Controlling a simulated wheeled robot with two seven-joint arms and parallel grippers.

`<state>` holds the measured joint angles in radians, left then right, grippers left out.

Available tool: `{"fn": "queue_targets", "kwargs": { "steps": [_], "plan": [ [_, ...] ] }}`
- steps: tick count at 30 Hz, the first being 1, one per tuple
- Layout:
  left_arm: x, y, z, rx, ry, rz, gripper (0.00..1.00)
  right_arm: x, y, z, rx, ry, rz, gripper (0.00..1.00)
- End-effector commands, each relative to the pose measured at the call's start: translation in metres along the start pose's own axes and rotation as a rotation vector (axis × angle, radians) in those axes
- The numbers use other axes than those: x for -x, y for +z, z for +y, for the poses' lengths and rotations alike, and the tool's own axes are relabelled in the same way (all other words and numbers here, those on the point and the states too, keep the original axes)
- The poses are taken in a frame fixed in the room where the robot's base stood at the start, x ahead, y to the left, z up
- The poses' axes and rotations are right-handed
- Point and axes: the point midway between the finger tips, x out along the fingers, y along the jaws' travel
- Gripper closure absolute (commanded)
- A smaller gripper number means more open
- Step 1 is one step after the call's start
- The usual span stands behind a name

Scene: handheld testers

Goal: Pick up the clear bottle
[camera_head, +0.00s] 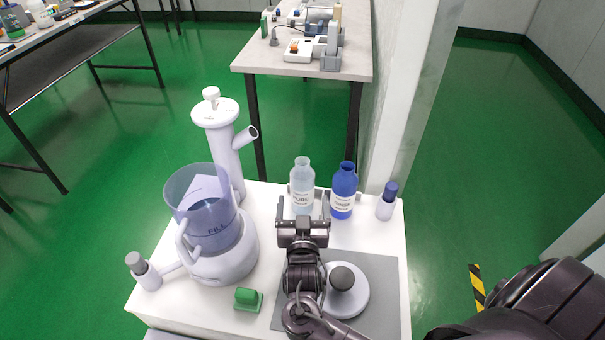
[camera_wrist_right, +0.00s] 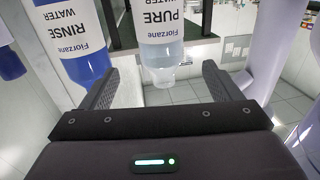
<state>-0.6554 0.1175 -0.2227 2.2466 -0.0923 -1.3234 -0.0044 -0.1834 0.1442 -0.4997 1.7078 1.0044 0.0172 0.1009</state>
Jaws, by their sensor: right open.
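The clear bottle (camera_head: 302,174), with a white label reading PURE, stands upright near the back edge of the white table. It also shows in the right wrist view (camera_wrist_right: 162,52), upside down, in the gap between my fingers. My right gripper (camera_head: 303,203) is open at the near side of the bottle, one finger toward each side of it. In the wrist view the gripper (camera_wrist_right: 161,80) has space between both fingers and the bottle. I cannot tell how far the fingers reach around it. My left gripper is not in view.
A blue RINSE bottle (camera_head: 343,192) stands close at the right, near a small blue-capped vial (camera_head: 386,202). At the left are a FILL container (camera_head: 206,232) and a tall white column (camera_head: 225,155). A green block (camera_head: 247,297) and a round white base (camera_head: 346,298) stand nearer.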

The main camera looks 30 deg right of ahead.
Motion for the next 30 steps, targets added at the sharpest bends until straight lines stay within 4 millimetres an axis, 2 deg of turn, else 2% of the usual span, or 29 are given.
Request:
{"fn": "queue_targets", "kwargs": {
  "steps": [11, 18, 27, 28, 30],
  "plan": [
    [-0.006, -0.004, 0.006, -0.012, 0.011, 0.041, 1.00, -0.037, 0.003, -0.001, 0.001, 0.002, 0.005, 0.16],
    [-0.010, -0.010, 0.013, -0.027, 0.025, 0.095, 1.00, -0.071, 0.005, -0.002, 0.002, 0.002, 0.004, 0.16],
    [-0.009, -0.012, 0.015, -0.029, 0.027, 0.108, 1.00, -0.078, 0.005, -0.002, 0.000, 0.000, 0.001, 0.16],
    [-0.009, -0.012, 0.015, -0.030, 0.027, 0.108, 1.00, -0.078, 0.005, -0.002, 0.000, 0.000, 0.001, 0.17],
    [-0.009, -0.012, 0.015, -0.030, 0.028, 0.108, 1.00, -0.078, 0.005, -0.002, 0.000, 0.000, 0.001, 0.26]
  ]
}}
